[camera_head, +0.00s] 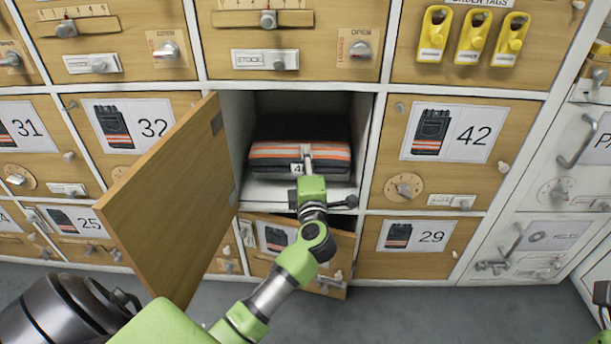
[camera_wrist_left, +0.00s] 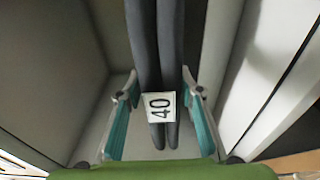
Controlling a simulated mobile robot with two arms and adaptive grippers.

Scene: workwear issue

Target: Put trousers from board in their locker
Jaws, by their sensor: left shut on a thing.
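Dark folded trousers (camera_head: 270,152) with an orange and grey band lie in the open middle locker (camera_head: 245,188), flat on its floor. A white tag on their front edge is partly hidden in the head view. In the left wrist view the trousers (camera_wrist_left: 157,45) show edge-on, and the tag (camera_wrist_left: 160,107) reads 40. My left gripper (camera_wrist_left: 160,112) is at the locker mouth, its fingers on either side of the trousers' front edge and shut on them. In the head view, my left gripper (camera_head: 306,160) partly covers the front of the trousers.
The locker's wooden door (camera_head: 170,205) swings out to the left, close to my left arm. A lower door (camera_head: 275,238) stands ajar beneath. Closed locker 42 (camera_head: 450,135) is on the right, locker 32 (camera_head: 130,125) on the left. Yellow tags (camera_head: 472,37) hang at upper right.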

